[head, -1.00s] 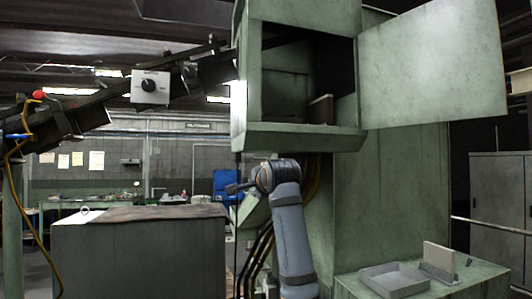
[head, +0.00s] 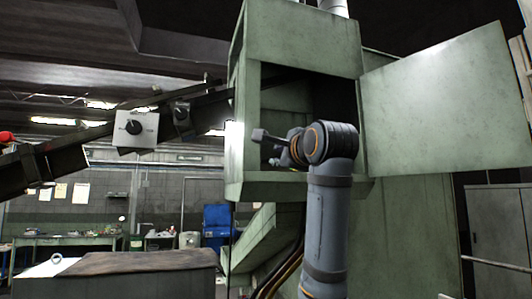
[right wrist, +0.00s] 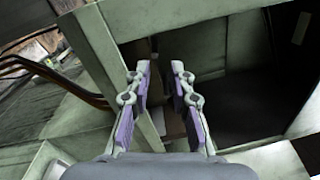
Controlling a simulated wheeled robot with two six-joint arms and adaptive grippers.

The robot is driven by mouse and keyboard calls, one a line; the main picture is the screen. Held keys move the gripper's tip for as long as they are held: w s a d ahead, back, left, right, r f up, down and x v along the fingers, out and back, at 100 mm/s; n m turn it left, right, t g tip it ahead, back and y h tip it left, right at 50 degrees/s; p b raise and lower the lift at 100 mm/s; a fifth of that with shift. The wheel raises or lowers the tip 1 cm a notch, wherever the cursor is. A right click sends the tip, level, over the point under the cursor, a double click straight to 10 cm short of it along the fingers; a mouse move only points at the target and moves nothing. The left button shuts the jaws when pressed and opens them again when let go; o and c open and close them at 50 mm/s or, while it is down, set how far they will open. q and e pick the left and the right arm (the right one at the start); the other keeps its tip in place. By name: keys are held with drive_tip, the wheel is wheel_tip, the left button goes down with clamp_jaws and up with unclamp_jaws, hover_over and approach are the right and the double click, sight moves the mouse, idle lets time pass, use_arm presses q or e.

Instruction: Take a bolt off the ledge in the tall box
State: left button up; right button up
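The tall box (head: 300,42) is a green metal cabinet with an open front, and its door (head: 445,105) is swung out to the right. My right gripper stands at the opening, its wrist in front of the lower part. In the right wrist view my right gripper (right wrist: 160,70) is open, with purple pads apart and nothing clearly held. A green upright edge of the box runs close by the fingers, with the dark inside to the right. I cannot make out a bolt in either view; my arm covers much of the ledge. My left gripper is not in view.
A sloping dark conveyor (head: 80,150) with a grey switch box (head: 136,130) runs up to the box from the left. A grey cabinet with a brown top (head: 135,263) stands at the lower left. The open door bounds the room at the right.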

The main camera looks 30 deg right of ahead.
sight(266, 160)
drive_tip(key=p+x, duration=0.3)
drive_tip(key=x, duration=0.1)
drive_tip(key=shift+w+d+f, duration=0.1)
drive_tip(key=shift+w, duration=0.15)
drive_tip(key=shift+p+x, duration=0.8)
drive_tip(key=shift+x, duration=0.05)
drive_tip(key=shift+w+d+f, duration=0.15)
drive_tip(key=shift+w+f, duration=0.2)
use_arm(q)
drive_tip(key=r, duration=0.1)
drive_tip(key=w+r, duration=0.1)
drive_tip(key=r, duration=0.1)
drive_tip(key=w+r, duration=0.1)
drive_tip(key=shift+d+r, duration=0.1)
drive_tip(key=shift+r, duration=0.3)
use_arm(e)
drive_tip(key=shift+s+r, duration=0.1)
clamp_jaws()
